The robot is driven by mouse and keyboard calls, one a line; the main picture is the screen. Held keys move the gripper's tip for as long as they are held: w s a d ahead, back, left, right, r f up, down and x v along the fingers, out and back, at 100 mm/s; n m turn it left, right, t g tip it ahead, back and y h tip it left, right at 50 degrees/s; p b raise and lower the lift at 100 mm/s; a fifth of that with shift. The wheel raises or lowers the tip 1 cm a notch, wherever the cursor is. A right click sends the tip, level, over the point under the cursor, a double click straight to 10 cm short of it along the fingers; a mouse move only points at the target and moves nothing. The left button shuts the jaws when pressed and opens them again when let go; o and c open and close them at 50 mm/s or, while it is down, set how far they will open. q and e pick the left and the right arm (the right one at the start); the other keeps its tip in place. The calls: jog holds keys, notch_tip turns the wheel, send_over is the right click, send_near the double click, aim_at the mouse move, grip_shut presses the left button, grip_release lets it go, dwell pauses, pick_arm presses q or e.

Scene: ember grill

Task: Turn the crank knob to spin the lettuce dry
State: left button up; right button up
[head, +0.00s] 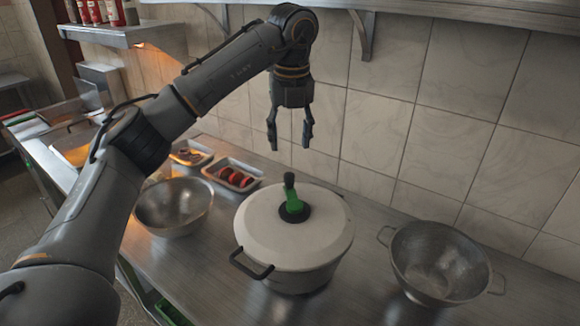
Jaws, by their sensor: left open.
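The salad spinner (265,235) stands on the steel counter, with a white lid and a dark side handle facing me. Its green crank (295,197) sits at the middle of the lid, with a dark upright knob (289,180) on it. My left gripper (289,143) is open and empty, pointing down above the knob and apart from it. The lettuce is not visible; the lid covers the inside. My right gripper is not in view.
A steel bowl (173,222) stands left of the spinner and a steel colander (432,262) stands to its right. Behind are a tray with red food (233,186) and another small tray (190,154). A tiled wall (440,120) and an overhead shelf (480,17) bound the back.

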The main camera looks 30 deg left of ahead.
aim_at(290, 174)
pick_arm(q)
jog(key=f, duration=0.3)
jog(key=f+p, duration=0.1)
jog(key=f, duration=0.2)
jog(key=w+f+p, duration=0.1)
jog(key=f, duration=0.2)
jog(key=shift+a+f, duration=0.4)
jog(key=shift+w+f, duration=0.1)
jog(key=shift+f, duration=0.35)
jog(key=shift+c, duration=0.2)
grip_shut()
